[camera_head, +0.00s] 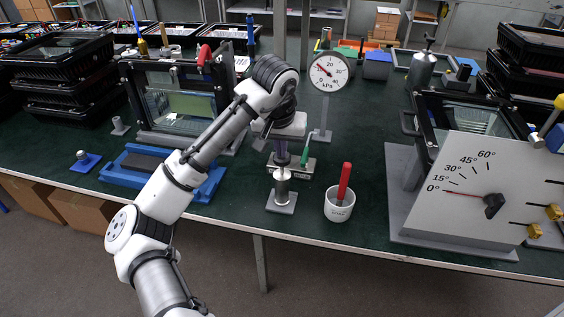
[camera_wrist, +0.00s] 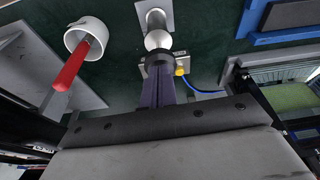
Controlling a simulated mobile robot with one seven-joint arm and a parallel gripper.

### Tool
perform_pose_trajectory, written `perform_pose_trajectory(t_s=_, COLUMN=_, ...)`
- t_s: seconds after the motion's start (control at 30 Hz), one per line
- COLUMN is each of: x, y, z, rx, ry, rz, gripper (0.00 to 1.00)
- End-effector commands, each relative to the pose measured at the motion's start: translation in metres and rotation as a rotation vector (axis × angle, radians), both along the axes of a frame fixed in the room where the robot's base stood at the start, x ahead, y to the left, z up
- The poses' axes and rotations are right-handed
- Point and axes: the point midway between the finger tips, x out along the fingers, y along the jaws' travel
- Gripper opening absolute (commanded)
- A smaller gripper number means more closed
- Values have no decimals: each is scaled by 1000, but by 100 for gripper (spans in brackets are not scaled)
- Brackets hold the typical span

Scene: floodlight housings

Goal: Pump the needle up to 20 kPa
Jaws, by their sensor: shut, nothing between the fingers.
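The pressure gauge (camera_head: 328,72) stands upright on a post behind my gripper. Its dial is marked kPa, and its red needle points to the upper left, short of the 20 mark. A silver post with a round ball top (camera_head: 282,186), apparently the pump, stands on a small grey plate on the bench. My gripper (camera_head: 282,164) is shut and empty, pointing down just above the ball. In the wrist view the shut fingertips (camera_wrist: 158,60) are right by the ball (camera_wrist: 157,40); I cannot tell whether they touch.
A white cup (camera_head: 339,210) with a red-handled tool stands right of the post. A blue tray (camera_head: 140,182) lies left, and a grey angle-scale panel (camera_head: 470,205) stands right. Some bare bench lies between the cup and the panel.

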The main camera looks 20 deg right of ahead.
Motion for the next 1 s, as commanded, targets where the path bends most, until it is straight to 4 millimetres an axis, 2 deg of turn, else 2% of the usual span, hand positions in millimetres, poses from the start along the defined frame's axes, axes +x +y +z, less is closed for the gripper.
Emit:
perform_pose_trajectory(t_s=0.43, x=0, y=0, z=-5, rx=0, ry=0, rz=0, gripper=0)
perform_pose_trajectory(t_s=0.77, x=0, y=0, z=-44, rx=0, ry=4, rz=0, gripper=0)
perform_pose_trajectory(t_s=1.0, x=-3, y=1, z=-40, rx=1, ry=3, rz=-1, gripper=0)
